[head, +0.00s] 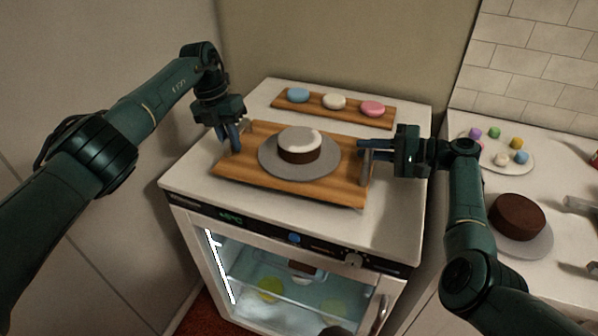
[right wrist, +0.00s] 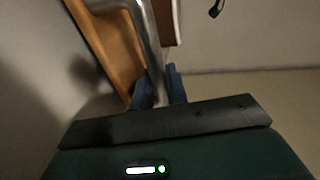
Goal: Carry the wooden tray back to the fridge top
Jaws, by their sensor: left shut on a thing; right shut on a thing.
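The wooden tray (head: 326,191) is over the fridge top (head: 405,225) in the head view. I cannot tell whether it rests on the surface or hangs just above it. A grey round board (head: 270,168) lies on the tray and bears a brown cake with a white top (head: 299,147). My left gripper (head: 235,148) is shut on the tray's left handle. My right gripper (head: 366,157) is shut on its right handle (head: 361,172). In the right wrist view, the metal handle (right wrist: 152,50) runs between the fingers beside the tray's wood (right wrist: 108,42).
A second wooden board (head: 350,112) with blue, white and pink discs lies at the back of the fridge top. A counter on the right holds a chocolate cake (head: 517,216) on a grey board and a plate of coloured balls (head: 505,163). The fridge's front right corner is clear.

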